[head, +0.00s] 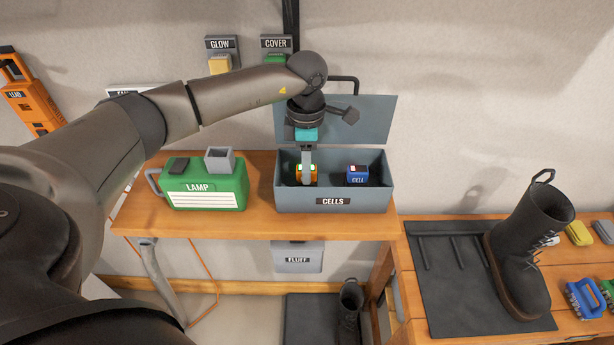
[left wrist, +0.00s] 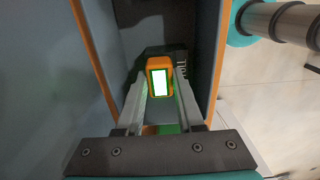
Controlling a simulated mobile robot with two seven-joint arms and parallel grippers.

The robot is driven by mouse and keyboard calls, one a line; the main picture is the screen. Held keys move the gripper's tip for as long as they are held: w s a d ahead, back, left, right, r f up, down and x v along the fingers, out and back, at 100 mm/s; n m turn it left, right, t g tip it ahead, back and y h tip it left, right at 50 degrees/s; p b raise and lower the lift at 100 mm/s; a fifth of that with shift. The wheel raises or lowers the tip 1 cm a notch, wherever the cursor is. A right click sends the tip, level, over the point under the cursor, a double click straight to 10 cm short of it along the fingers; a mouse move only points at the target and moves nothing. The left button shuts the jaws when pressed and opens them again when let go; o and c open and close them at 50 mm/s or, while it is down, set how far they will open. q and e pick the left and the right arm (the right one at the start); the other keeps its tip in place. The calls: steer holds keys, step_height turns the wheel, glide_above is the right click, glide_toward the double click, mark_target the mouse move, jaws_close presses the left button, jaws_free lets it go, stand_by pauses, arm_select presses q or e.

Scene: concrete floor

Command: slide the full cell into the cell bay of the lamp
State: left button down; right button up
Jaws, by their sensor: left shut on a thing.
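The orange cell (head: 312,170) stands in the grey CELLS box (head: 290,200), and its lit face glows green-white in the left wrist view (left wrist: 159,82). My left gripper (head: 306,180) reaches down into the box and is shut on this cell, with a finger on each side of it. A blue cell (head: 357,177) with a small pale-red light stands to the right in the same box, apart from the gripper. The green lamp (head: 205,190) stands on the bench left of the box. A grey open-topped square socket (head: 220,160) rises from its top. My right gripper is not in view.
The box lid (head: 370,120) stands open behind the box. The wooden bench (head: 258,222) is clear between lamp and box. A boot (head: 520,250) and a dark mat (head: 450,290) are on the lower right bench. GLOW and COVER holders hang on the wall.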

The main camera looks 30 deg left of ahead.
arm_select(q)
steer(key=shift+r+p, duration=0.45)
steer(key=shift+r, duration=0.25)
steer(key=shift+r+p, duration=1.6)
steer(key=shift+r, duration=0.7)
